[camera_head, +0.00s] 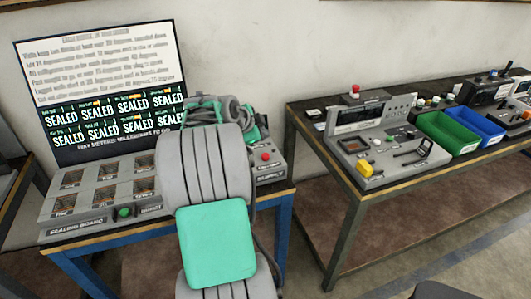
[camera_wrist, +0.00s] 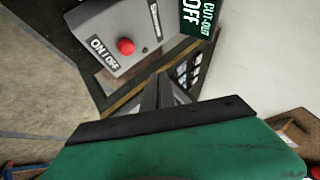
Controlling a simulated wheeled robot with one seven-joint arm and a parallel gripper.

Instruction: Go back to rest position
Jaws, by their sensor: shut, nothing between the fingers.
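My gripper (camera_wrist: 160,92) shows in the wrist view with its two grey fingers together and nothing held. Its fingertips point past a grey box (camera_wrist: 112,65) marked "ON / OFF" with a red button (camera_wrist: 125,47). I cannot tell how far the fingertips are from the box. In the head view my grey and green arm rises in the middle, in front of the left bench, and hides part of it. The gripper's fingers cannot be made out there.
A sloped grey panel (camera_head: 95,205) with several windows and a green button (camera_head: 123,212) lies on the left bench. A screen (camera_head: 100,90) reading "SEALED" stands behind it. The right bench holds a console (camera_head: 375,150), a green bin (camera_head: 446,132) and a blue bin (camera_head: 480,126). Floor shows at lower right.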

